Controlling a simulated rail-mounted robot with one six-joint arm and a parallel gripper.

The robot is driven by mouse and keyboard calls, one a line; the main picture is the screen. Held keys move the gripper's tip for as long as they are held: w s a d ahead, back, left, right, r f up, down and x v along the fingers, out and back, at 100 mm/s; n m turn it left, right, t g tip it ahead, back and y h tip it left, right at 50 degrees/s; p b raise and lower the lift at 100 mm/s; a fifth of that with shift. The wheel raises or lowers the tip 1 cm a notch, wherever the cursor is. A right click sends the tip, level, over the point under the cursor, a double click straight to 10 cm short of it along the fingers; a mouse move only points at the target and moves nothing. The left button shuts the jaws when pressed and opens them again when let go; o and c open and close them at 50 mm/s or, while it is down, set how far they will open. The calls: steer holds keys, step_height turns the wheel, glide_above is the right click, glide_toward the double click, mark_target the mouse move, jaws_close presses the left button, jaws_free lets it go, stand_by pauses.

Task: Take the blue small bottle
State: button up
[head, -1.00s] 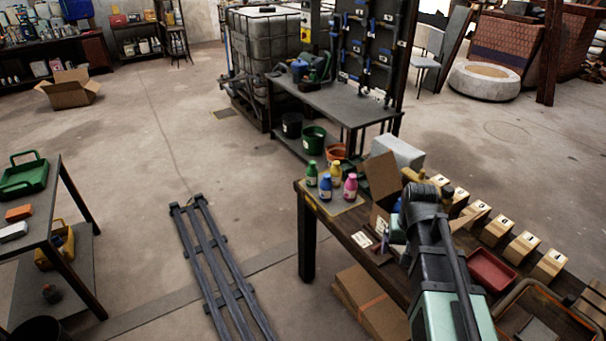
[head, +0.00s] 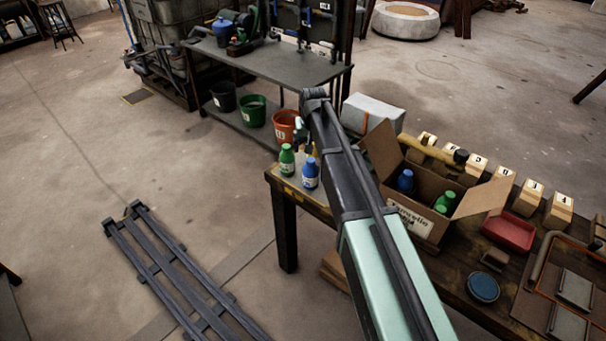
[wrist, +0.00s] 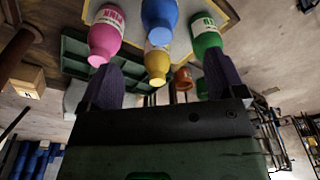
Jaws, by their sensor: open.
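A blue bottle (head: 310,173) stands upright at the left end of the workbench, beside a green bottle (head: 287,161). In the wrist view, the blue bottle (wrist: 160,18) appears at the top between a pink bottle (wrist: 106,30) and the green one, with a yellow bottle (wrist: 157,62) by it. My gripper (wrist: 164,82) is open and empty, its two dark fingers spread below the bottles in that picture, apart from the blue one. My arm hides the pink bottle in the head view. Another blue bottle (head: 405,181) is in the open cardboard box (head: 428,229).
Green bottles (head: 445,203) share the box. A red tray (head: 509,230), a blue round lid (head: 483,287) and several numbered wooden blocks (head: 530,196) occupy the bench's right. Buckets (head: 252,112) stand under the rear table (head: 285,65).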

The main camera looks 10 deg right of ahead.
mark_target(310, 166)
step_height(310, 166, down, 5)
steer(key=b, duration=0.5)
steer(key=shift+w+d, duration=0.1)
steer(key=shift+w, duration=0.05)
steer(key=f+b, duration=0.4)
steer(key=w+f+b, duration=0.1)
steer(key=f, duration=0.1)
steer(key=shift+b, duration=0.4)
steer(key=shift+r, duration=0.25)
steer(key=c, duration=1.2)
